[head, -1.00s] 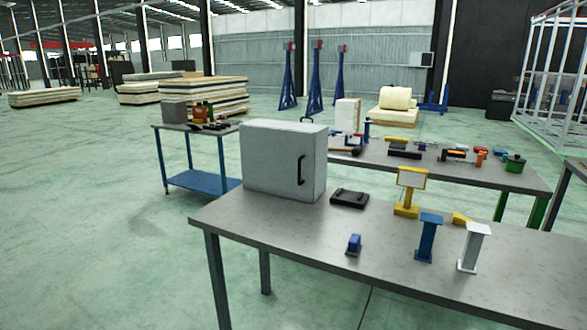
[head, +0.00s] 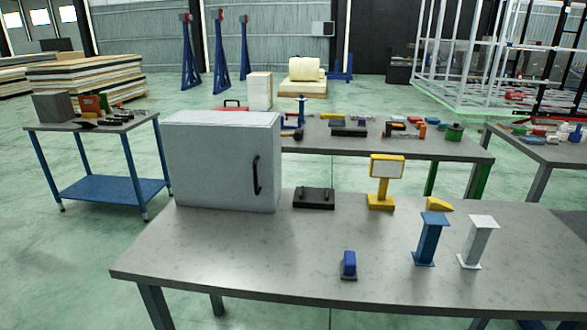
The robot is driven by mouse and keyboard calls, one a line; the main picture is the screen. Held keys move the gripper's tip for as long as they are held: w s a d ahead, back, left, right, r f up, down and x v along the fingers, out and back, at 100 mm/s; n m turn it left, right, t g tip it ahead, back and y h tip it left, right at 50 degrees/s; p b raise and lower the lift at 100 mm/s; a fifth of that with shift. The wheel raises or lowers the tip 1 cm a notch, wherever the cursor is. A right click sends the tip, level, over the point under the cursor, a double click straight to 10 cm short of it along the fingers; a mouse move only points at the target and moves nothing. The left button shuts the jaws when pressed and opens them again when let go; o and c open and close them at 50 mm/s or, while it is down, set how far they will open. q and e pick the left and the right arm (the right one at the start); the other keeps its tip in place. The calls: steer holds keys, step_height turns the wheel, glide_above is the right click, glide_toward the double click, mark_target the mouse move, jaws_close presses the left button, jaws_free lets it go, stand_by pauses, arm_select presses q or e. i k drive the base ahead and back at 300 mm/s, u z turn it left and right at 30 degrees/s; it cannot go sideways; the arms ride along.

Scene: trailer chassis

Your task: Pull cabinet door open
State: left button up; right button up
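A light grey box-shaped cabinet (head: 218,165) stands at the back left of the near grey table (head: 255,255). Neither of my grippers shows in the head view, so nothing of mine touches the cabinet or the handle in view.
On the near table are a black flat case (head: 314,198), a yellow stand (head: 381,185), a small blue object (head: 348,265), a blue post (head: 431,238) and a white post (head: 478,242). A blue-legged cart (head: 100,150) stands left, a tool-covered table (head: 390,147) behind.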

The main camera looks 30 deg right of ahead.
mark_target(225, 167)
steer(key=z, duration=0.95)
steer(key=i, duration=0.8)
steer(key=z, duration=0.95)
